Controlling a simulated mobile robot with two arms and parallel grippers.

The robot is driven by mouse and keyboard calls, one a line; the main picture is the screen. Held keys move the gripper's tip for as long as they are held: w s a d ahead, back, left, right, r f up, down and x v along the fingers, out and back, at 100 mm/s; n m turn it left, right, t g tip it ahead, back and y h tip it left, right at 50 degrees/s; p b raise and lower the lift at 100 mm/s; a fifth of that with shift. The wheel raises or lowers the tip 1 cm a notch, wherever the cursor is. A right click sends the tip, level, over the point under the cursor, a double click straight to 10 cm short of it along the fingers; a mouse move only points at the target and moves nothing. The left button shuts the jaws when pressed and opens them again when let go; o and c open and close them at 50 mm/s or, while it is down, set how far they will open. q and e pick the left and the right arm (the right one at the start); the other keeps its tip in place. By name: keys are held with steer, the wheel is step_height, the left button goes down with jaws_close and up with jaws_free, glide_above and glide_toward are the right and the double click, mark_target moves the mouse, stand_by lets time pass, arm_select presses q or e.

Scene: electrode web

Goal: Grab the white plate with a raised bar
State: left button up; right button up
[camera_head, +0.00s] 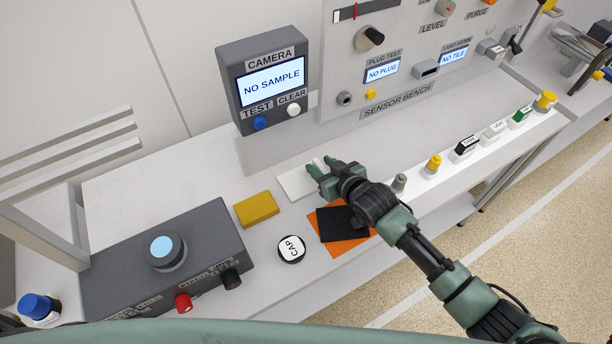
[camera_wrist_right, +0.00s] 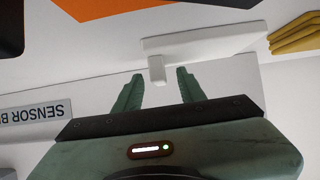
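The white plate (camera_head: 295,183) lies flat on the light bench, between the yellow block and the sensor bench. In the right wrist view the plate (camera_wrist_right: 215,38) shows with its raised bar (camera_wrist_right: 156,66) standing out towards my gripper. My right gripper (camera_head: 320,167) is at the plate's right end in the head view, partly hiding it. In the right wrist view my right gripper (camera_wrist_right: 158,75) is open. The end of the bar shows between its two fingertips, with a gap on each side. My left gripper is not in view.
The yellow block (camera_head: 257,209) lies left of the plate. A black block (camera_head: 335,226) on an orange sheet (camera_head: 352,246) and a round cap (camera_head: 291,249) lie nearer me. The camera box (camera_head: 264,80) stands behind. Several small items line the bench at right.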

steer(key=shift+w+a+f, duration=0.25)
steer(key=shift+w, duration=0.05)
jaws_close()
steer(key=shift+r, duration=0.1)
